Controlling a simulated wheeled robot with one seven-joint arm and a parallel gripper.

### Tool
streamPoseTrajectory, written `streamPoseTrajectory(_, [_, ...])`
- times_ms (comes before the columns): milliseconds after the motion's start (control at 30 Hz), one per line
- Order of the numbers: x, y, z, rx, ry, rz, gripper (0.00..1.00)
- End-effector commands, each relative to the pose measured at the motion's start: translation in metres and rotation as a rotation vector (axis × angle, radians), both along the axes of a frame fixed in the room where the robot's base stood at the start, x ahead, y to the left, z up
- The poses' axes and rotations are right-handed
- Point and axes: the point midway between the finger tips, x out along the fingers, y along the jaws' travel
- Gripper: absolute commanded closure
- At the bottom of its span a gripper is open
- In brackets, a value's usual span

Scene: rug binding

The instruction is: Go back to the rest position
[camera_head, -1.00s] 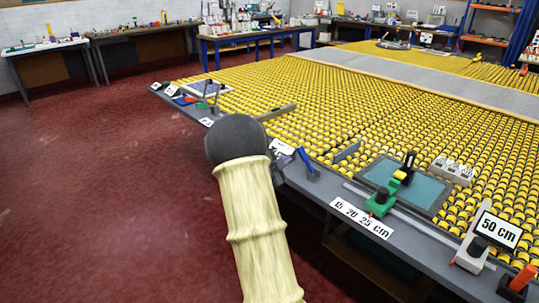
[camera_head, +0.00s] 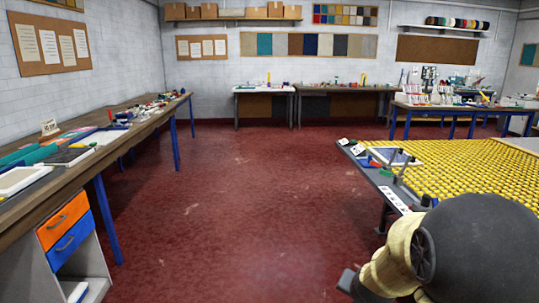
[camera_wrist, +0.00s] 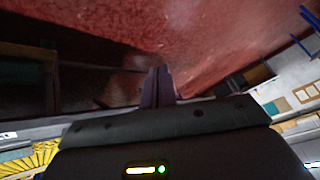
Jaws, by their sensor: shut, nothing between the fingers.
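My gripper (camera_wrist: 158,86) shows in the wrist view with its two dark fingers together and nothing between them. Red floor lies beyond the fingertips. In the head view my arm is at the lower right, folded close to the camera, beside the corner of the yellow roller table (camera_head: 455,170).
A long wooden workbench (camera_head: 75,175) with blue legs runs along the left, above an orange and blue drawer unit (camera_head: 68,232). Wall benches (camera_head: 340,88) and a blue-legged table (camera_head: 440,108) stand at the back. The red floor (camera_head: 235,190) between is clear.

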Motion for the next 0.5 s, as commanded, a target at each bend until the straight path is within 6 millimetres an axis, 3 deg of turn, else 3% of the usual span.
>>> streamPoseTrajectory(33, [-0.020, 0.018, -0.002, -0.011, 0.058, 0.093, 1.00])
streamPoseTrajectory(100, [-0.046, 0.037, -0.006, -0.030, 0.139, 0.206, 1.00])
streamPoseTrajectory(200, [-0.081, 0.055, -0.010, -0.061, 0.237, 0.344, 1.00])
streamPoseTrajectory(433, [-0.157, 0.073, -0.017, -0.148, 0.444, 0.613, 1.00])
streamPoseTrajectory(500, [-0.151, 0.071, 0.001, -0.141, 0.435, 0.597, 1.00])
